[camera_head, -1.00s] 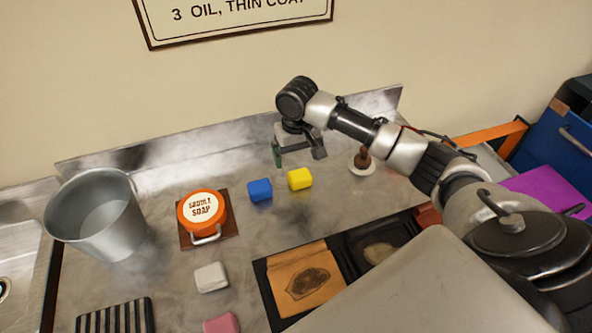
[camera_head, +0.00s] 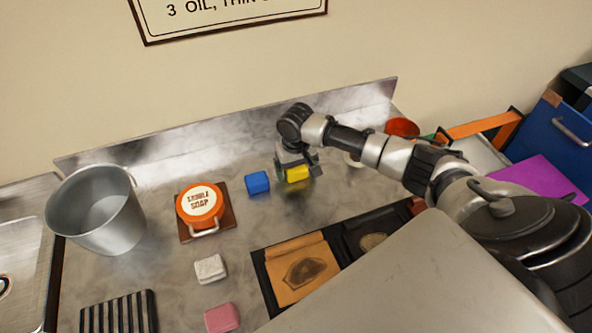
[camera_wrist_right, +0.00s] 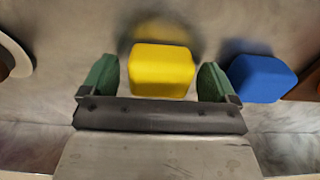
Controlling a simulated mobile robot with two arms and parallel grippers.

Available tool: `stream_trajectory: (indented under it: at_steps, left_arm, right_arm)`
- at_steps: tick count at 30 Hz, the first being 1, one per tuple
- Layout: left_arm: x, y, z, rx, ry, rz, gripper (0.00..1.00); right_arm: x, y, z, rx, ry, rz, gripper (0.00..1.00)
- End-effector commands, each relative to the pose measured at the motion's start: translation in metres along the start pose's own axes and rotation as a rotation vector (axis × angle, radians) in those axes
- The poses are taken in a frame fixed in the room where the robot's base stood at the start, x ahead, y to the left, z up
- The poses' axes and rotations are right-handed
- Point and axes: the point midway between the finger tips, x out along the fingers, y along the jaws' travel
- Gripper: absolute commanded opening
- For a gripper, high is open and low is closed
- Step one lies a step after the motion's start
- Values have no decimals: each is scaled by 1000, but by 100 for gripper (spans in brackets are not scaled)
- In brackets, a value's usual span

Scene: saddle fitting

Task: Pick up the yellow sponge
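The yellow sponge (camera_head: 297,174) lies on the metal counter, partly covered by my right gripper in the head view. My right gripper (camera_head: 296,178) is lowered over it. In the right wrist view the yellow sponge (camera_wrist_right: 162,70) sits between the two green fingertips of the right gripper (camera_wrist_right: 160,76). A narrow gap shows on each side of the sponge, so the gripper is open around it. My left gripper is in neither view.
A blue sponge (camera_head: 257,182) lies close to the left of the yellow one; it sits just outside one finger in the wrist view (camera_wrist_right: 262,78). The soap tin (camera_head: 200,203), white sponge (camera_head: 210,268), pink sponge (camera_head: 222,317) and bucket (camera_head: 98,212) stand further left.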

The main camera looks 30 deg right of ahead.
Motion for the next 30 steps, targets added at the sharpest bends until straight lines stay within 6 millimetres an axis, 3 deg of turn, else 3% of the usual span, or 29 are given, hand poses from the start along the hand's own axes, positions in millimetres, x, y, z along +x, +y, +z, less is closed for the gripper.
stream_trajectory:
  at_steps: [1, 9, 20, 27, 30]
  left_arm:
    - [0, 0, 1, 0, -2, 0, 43]
    - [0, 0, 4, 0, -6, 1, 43]
    - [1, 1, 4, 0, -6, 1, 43]
    - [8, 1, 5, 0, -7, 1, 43]
    - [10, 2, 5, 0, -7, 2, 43]
  right_arm:
    - [0, 0, 0, 0, 0, 0, 81]
    - [0, 0, 0, 0, 0, 0, 41]
    - [-6, 0, -1, 0, 2, -1, 40]
    - [-38, 0, -1, 0, 4, -3, 40]
    - [-51, 18, 12, 2, 1, 3, 40]
